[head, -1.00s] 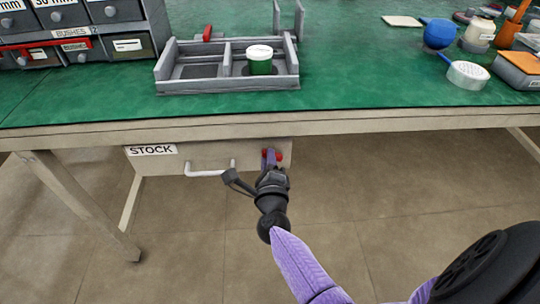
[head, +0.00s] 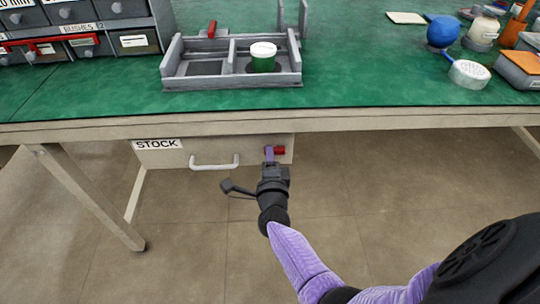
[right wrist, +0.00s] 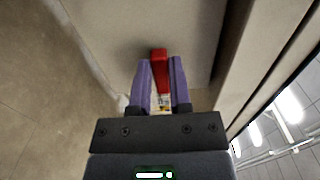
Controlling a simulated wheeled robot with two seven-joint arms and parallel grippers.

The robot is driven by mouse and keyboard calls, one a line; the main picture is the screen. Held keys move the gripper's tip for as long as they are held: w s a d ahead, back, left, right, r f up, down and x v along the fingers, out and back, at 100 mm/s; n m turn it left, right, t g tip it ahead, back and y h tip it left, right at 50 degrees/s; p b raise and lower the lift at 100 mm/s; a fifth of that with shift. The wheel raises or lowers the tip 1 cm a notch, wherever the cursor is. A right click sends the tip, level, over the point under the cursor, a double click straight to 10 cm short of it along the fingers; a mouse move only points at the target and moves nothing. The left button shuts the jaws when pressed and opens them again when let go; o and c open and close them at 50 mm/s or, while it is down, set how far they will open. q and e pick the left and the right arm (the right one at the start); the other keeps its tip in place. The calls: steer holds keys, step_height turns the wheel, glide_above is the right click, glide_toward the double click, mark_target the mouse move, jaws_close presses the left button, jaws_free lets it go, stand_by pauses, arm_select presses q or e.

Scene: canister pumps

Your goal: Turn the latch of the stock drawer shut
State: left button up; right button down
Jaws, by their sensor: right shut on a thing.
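The stock drawer (head: 178,158) hangs under the workbench, with a STOCK label and a white bar handle (head: 215,164). Its red latch (head: 279,150) is at the right end of the drawer front and looks roughly level in the head view. My right gripper (head: 269,154) is at the latch, its purple fingers shut on it. In the right wrist view the red latch (right wrist: 158,62) stands between the two fingers (right wrist: 161,80) and reaches past their tips. The fingers hide part of the latch in the head view. My left gripper is not in view.
The bench edge (head: 350,122) runs just above the drawer and my gripper. A grey tray (head: 200,85) with a green and white canister (head: 263,58) stands on the green top. A bench leg (head: 90,200) is to the left. The floor below is clear.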

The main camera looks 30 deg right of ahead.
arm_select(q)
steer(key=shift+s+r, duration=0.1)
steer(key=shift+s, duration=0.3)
arm_select(e)
steer(key=c, duration=0.6)
jaws_free()
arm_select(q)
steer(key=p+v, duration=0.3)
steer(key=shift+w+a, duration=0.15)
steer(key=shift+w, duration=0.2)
arm_select(e)
steer(key=shift+o, duration=0.2)
steer(key=v, duration=1)
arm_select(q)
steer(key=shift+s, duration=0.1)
arm_select(e)
steer(key=shift+f, duration=0.1)
